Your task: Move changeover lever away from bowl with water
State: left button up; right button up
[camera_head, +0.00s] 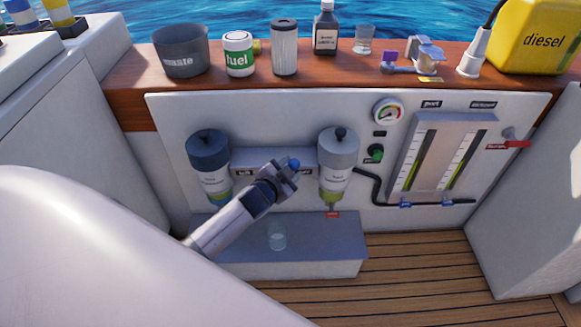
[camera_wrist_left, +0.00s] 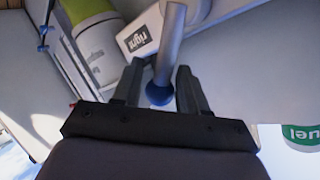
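The changeover lever shows its blue knob (camera_head: 294,163) in the head view, in front of the panel between two filters. Its grey shaft (camera_wrist_left: 170,45) and the knob show in the left wrist view. My left gripper (camera_head: 286,172) is at the lever, with one finger on each side of the knob; narrow gaps seem to show, so it looks open. The left filter (camera_head: 209,160) has a dark top, the right filter (camera_head: 339,155) a grey top. My right gripper is not in view.
A glass (camera_head: 277,236) stands on the grey step (camera_head: 325,250) below the filters. A waste container (camera_head: 181,52), fuel can (camera_head: 239,55) and other items line the wooden shelf above. A black hose (camera_head: 376,185) and gauge panel (camera_head: 441,158) are to the right.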

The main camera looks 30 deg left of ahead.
pick_arm(q)
jog(key=p+v, duration=0.1)
jog(key=v, duration=0.5)
jog(key=shift+r+p, duration=0.2)
jog(key=shift+p, duration=0.2)
jog(key=shift+s, duration=0.1)
jog(key=s+d+f+n+g+h, duration=0.15)
jog(key=s+d, duration=0.35)
jog(key=s, duration=0.5)
jog(key=s+d+f+n+g+h, duration=0.1)
jog(key=s+d+n+g+h, duration=0.3)
jog(key=s, duration=0.6)
notch_tip(320, 180, up, 13)
jog(key=s+m+t+y+p, duration=0.1)
jog(key=t+y+p, duration=0.1)
jog(key=p, duration=1.4)
jog(key=shift+s+d+r, duration=0.2)
jog(key=shift+s+d, duration=0.1)
jog(key=shift+s, duration=0.05)
